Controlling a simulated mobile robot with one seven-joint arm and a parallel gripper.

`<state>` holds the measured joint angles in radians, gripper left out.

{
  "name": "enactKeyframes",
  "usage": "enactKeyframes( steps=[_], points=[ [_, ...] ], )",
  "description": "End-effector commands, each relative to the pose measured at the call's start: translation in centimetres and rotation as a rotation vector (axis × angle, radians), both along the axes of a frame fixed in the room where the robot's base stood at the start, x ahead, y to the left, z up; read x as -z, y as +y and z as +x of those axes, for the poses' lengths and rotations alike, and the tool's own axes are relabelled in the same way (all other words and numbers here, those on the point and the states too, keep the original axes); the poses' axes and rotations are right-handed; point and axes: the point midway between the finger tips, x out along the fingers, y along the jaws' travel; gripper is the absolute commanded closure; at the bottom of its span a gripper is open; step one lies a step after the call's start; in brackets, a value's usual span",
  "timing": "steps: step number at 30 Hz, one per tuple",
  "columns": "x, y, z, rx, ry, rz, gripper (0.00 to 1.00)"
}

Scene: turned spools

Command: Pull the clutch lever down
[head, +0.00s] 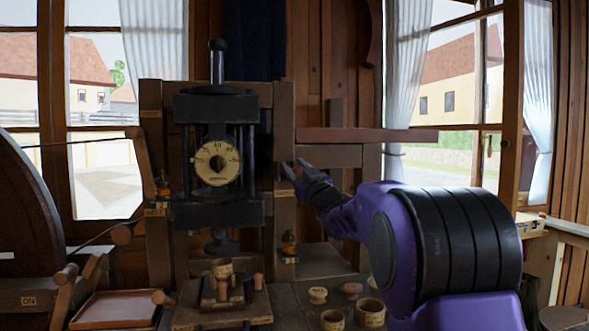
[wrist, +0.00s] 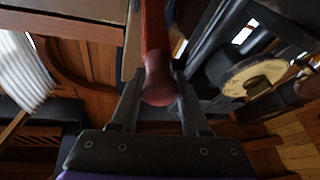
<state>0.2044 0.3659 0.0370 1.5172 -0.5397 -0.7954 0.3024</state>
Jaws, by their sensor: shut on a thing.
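My gripper (head: 289,170) is at the front of the wooden post (head: 284,105), right of the black press. In the wrist view its two fingers (wrist: 158,92) stand on either side of the rounded end of a red-brown handle (wrist: 157,82), shut on it. I take this handle to be the clutch lever; its bar runs up out of the top of that view. In the head view I cannot make out the lever at the fingers.
The press (head: 216,106) has a round dial (head: 217,162), also in the wrist view (wrist: 250,76). A horizontal brown board (head: 365,135) lies above my arm. Wooden spools (head: 333,320) stand on the bench below. An empty tray (head: 116,311) is at the lower left.

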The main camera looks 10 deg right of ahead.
Motion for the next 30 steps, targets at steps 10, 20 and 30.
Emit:
enactKeyframes(
  steps=[10,20,30],
  points=[
    [-0.2,0.3,-0.1,-0.005,-0.004,0.000,1.00],
    [-0.1,0.1,0.0,-0.002,-0.003,0.000,0.27],
    [0.6,-0.3,-1.3,0.000,0.000,0.000,0.27]
  ],
)
